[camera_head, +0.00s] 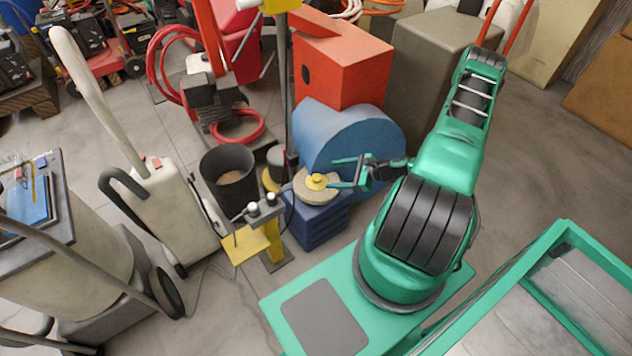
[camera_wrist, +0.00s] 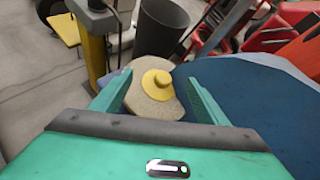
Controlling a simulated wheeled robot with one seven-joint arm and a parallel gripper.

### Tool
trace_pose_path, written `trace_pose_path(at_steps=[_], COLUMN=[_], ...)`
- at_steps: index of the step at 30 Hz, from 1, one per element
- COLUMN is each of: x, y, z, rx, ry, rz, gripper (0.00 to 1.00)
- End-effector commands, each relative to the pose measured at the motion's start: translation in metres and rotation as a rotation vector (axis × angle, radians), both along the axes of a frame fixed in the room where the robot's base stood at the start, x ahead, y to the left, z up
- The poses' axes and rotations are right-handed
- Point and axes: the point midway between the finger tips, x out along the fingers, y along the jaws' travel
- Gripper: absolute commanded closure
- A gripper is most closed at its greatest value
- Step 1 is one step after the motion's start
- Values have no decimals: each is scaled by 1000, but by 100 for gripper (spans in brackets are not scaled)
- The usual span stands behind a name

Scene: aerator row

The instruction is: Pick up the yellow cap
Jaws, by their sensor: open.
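The yellow cap (camera_head: 317,181) is a round, stepped disc with a raised knob. It sits on a beige, rounded slab (camera_head: 301,190) on top of a blue box-like base (camera_head: 318,222). In the wrist view the yellow cap (camera_wrist: 156,84) lies on the slab (camera_wrist: 142,103), seen between the two finger directions and beyond the tips. My gripper (camera_head: 345,173) is open and empty, with its teal fingers just to the right of the cap. In the wrist view my gripper (camera_wrist: 154,82) has its fingers spread on either side of the slab. I cannot tell the height gap.
A large blue rounded housing (camera_head: 352,140) stands right behind the slab. A dark bucket (camera_head: 230,175) is at the left, and a yellow stand (camera_head: 248,243) with knobs is in front. A red box (camera_head: 343,65) is at the back. Bare floor (camera_head: 560,170) shows at the right.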

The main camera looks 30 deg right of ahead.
Motion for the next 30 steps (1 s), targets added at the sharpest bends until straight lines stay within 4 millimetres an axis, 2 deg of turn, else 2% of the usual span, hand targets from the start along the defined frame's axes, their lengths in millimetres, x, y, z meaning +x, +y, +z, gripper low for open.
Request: trace_pose_path(at_steps=[1, 6, 14, 30], x=[-2, -2, -1, 50], y=[1, 0, -1, 17], z=[-12, -38, -54, -76], rx=[49, 177, 267, 268], ry=[-3, -16, -26, -26], rz=[-60, -234, -352, -354], gripper=[32, 32, 32, 32])
